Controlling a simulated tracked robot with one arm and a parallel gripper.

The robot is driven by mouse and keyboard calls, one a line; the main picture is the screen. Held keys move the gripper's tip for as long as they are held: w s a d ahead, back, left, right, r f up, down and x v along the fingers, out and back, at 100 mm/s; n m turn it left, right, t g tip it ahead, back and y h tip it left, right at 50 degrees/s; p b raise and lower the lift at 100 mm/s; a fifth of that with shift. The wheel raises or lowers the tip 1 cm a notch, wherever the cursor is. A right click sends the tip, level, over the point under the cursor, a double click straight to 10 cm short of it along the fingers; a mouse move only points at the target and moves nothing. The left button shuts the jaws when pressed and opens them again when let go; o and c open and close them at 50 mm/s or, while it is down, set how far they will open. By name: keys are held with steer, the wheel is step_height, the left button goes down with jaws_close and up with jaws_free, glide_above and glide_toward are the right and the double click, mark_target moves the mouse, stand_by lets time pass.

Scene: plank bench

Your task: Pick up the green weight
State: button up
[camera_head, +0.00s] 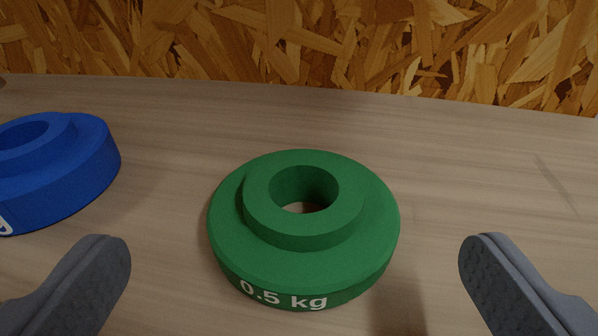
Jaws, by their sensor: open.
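The green weight (310,265) lies flat on the plank bench in the middle of the view. It is a disc with a raised collar and a centre hole, marked "0.5 kg" in white on its front side. My gripper (298,262) is open and empty. One grey finger shows at the lower left and one at the lower right, with the weight between and slightly beyond them in the picture. Neither finger appears to touch it.
A blue weight (62,180) lies on the bench (480,160) at the left, partly cut off by the picture edge. A chipboard wall (300,40) stands behind the bench. The bench right of the green weight is clear.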

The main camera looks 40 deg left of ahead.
mark_target(303, 261)
steer(key=w+a+f, duration=0.1)
steer(key=w+a+f+b, duration=0.1)
steer(key=w, duration=0.1)
steer(key=shift+w+a, duration=0.1)
steer(key=shift+a, duration=0.25)
steer(key=shift+w+a, duration=0.25)
steer(key=shift+a, duration=0.05)
steer(key=c, duration=1.3)
